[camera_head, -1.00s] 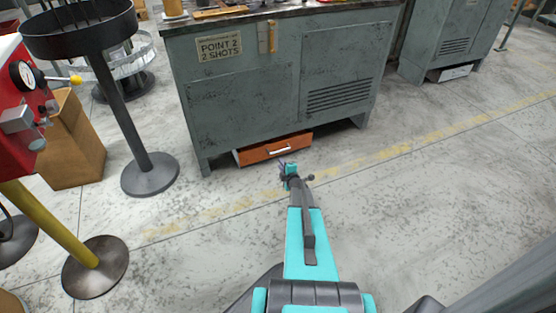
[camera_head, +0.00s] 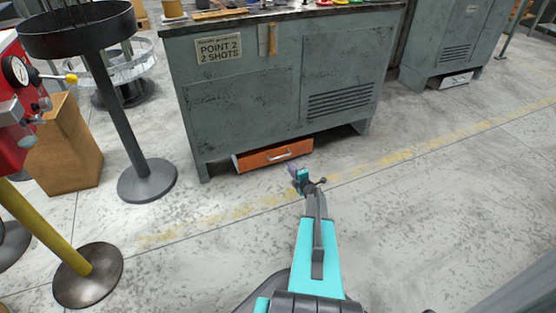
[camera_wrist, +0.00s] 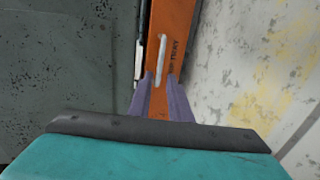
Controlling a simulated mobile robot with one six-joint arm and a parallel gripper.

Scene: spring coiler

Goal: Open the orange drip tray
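The orange drip tray (camera_head: 250,160) sits low under the grey-green cabinet, close to the floor, with a pale bar handle (camera_head: 279,152) on its front. In the wrist view the tray front (camera_wrist: 180,25) runs upright in the picture, with dark lettering beside the handle (camera_wrist: 163,60). My gripper (camera_head: 293,171) is just in front of the tray, low over the floor. In the wrist view its two purple fingers (camera_wrist: 160,77) are apart, with orange tray front showing between them.
The cabinet (camera_head: 240,105) stands over the tray, its legs on either side. A black round stand (camera_head: 148,180), a yellow post (camera_head: 45,235) and a cardboard box (camera_head: 65,150) are at left. A second cabinet (camera_head: 445,45) is at back right. Floor (camera_head: 420,200) at right is clear.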

